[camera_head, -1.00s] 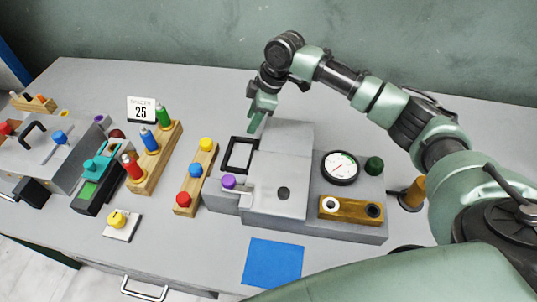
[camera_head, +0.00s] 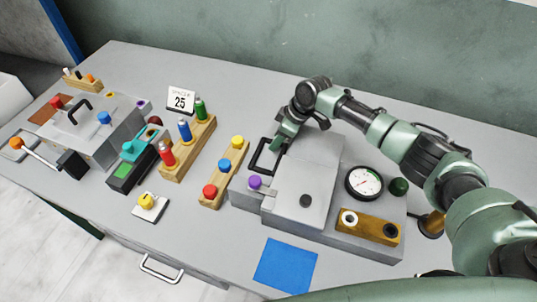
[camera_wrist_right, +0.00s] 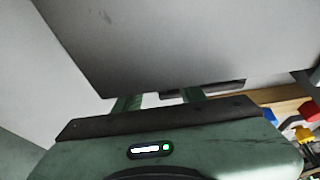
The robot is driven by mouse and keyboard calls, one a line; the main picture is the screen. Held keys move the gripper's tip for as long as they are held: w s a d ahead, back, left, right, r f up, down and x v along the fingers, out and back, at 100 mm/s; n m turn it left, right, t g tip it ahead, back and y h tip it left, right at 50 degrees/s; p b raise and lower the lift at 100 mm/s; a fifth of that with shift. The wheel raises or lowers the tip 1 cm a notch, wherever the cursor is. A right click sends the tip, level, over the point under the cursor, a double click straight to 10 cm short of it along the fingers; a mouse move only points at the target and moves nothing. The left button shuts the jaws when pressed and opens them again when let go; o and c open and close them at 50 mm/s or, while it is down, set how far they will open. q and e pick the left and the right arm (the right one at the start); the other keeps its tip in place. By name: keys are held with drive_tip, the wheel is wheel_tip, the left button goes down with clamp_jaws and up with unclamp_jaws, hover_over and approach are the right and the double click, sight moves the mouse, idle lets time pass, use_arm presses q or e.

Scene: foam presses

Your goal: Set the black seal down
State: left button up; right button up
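A round black piece (camera_head: 391,230), which looks like the black seal, sits in the right end of a wooden block, beside a white ring (camera_head: 349,218). My right gripper (camera_head: 284,138) is low at the back left of the grey press, close beside a black rectangular frame (camera_head: 265,155). Whether they touch is unclear. In the right wrist view, two green fingers (camera_wrist_right: 160,100) stand apart, with their tips hidden behind a grey plate (camera_wrist_right: 170,45). No seal shows between them. My left gripper is out of view.
The grey press (camera_head: 310,180) carries a dial gauge (camera_head: 364,183), a green knob (camera_head: 399,187) and a purple knob (camera_head: 254,182). Wooden racks with coloured pieces (camera_head: 237,141) stand to its left. A blue mat (camera_head: 286,266) lies clear in front.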

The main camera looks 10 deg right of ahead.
clamp_jaws()
drive_tip(key=shift+r, duration=0.1)
wheel_tip(320, 180, up, 20)
drive_tip(key=b, duration=0.4)
drive_tip(key=s+f+m+h, duration=0.1)
drive_tip(key=s+m, duration=0.2)
drive_tip(key=s, duration=0.3)
drive_tip(key=s+d+f+m+t+h, duration=0.1)
drive_tip(key=s+m, duration=0.3)
drive_tip(key=s, duration=0.1)
drive_tip(key=s+f+m+t+h, duration=0.1)
drive_tip(key=s+m, duration=0.3)
drive_tip(key=s, duration=0.2)
drive_tip(key=shift+s+d+f+h, duration=0.15)
drive_tip(key=shift+s+f+h, duration=0.15)
drive_tip(key=shift+s, duration=0.05)
drive_tip(key=shift+w+d+r, duration=0.1)
